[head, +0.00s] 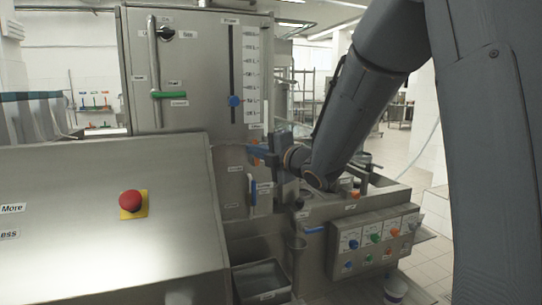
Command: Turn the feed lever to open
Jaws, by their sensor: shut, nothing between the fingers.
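My gripper (256,153) is at the end of my arm, which reaches in from the right. It is shut and empty, in front of the right edge of the tall steel cabinet, and its fingertips are small and hard to make out. The labels are too small to read, so I cannot tell which one is the feed lever. I cannot tell whether my gripper touches anything.
A sloped steel housing with a red emergency button (131,201) fills the lower left. A blue slider (235,101) sits on the tall cabinet (198,60). A control panel with coloured knobs (375,242) is at the lower right. An empty steel bin (262,280) stands at the bottom.

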